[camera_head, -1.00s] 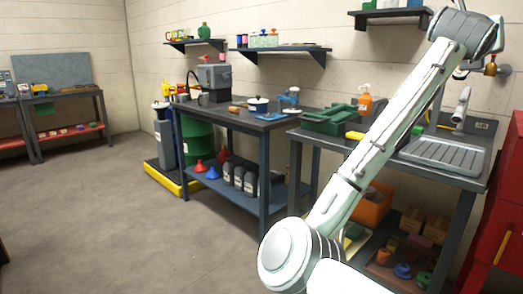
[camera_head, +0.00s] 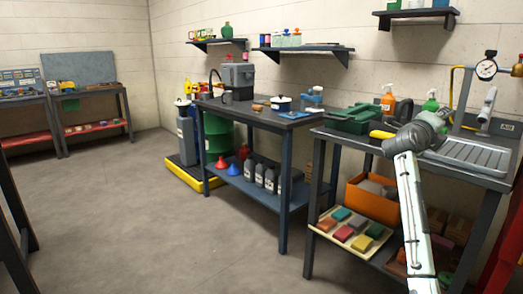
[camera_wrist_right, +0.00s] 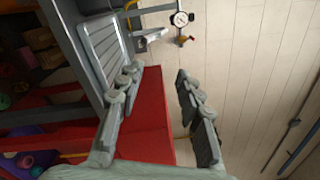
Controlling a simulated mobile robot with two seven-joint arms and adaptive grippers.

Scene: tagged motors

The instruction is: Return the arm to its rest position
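My right arm (camera_head: 413,200) rises from the bottom right of the head view. Its grey bent joint (camera_head: 420,133) shows in front of the sink bench, and the rest of the arm past it is hidden or out of frame. My right gripper (camera_wrist_right: 156,76) shows in the right wrist view. Its two grey fingers are spread apart with nothing between them. A red cabinet (camera_wrist_right: 148,125) lies behind the fingers, and I cannot tell the distance. My left arm and left gripper are in neither current view.
The sink drainboard (camera_head: 468,153) and green toolbox (camera_head: 352,119) are on the right bench. A tray with coloured blocks (camera_head: 345,233) and an orange bin (camera_head: 372,203) sit below. A dark-blue workbench (camera_head: 262,118) stands left of it. The floor (camera_head: 150,220) at centre-left is clear.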

